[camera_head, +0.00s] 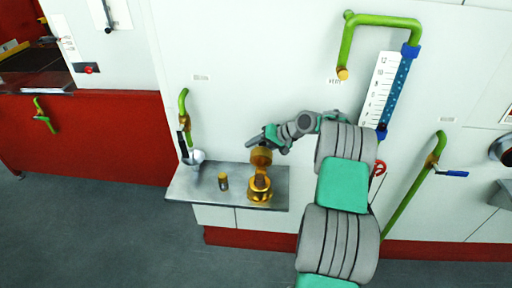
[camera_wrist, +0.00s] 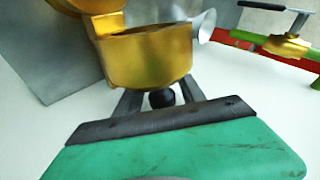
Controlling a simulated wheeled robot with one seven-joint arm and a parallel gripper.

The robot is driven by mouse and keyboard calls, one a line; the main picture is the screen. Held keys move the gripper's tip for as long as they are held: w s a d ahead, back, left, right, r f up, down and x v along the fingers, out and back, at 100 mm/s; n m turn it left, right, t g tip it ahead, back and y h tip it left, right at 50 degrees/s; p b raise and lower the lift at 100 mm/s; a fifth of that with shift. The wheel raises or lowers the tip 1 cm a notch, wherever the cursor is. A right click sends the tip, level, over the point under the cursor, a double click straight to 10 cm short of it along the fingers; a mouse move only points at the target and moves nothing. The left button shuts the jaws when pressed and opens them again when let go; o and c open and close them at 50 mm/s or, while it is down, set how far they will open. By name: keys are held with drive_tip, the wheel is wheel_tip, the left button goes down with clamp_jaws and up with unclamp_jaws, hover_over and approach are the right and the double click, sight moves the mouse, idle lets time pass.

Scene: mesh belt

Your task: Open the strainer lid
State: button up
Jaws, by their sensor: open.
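The brass strainer (camera_head: 260,193) stands on a grey metal shelf (camera_head: 208,191). Its round brass lid (camera_head: 261,157) appears swung up above the body, joined to it by a hinge piece. In the wrist view the lid (camera_wrist: 150,60) fills the upper middle, cup-like, with a dark round knob (camera_wrist: 162,98) on the side facing me. My gripper (camera_head: 262,138) is at the lid's upper edge. In the wrist view my gripper (camera_wrist: 160,92) is open, its fingers either side of the knob. I cannot tell whether they touch the lid.
A green pipe with a valve (camera_head: 184,120) hangs above the funnel. The white wall panel is close behind. A sight gauge (camera_head: 385,92) and another green pipe (camera_head: 408,190) are right.

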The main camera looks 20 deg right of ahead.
sight(262, 152)
drive_tip(key=shift+d+r, duration=0.1)
drive_tip(key=b+v, duration=0.1)
drive_tip(key=v, duration=0.6)
drive_tip(key=shift+s+r, duration=0.2)
drive_tip(key=shift+d, duration=0.1)
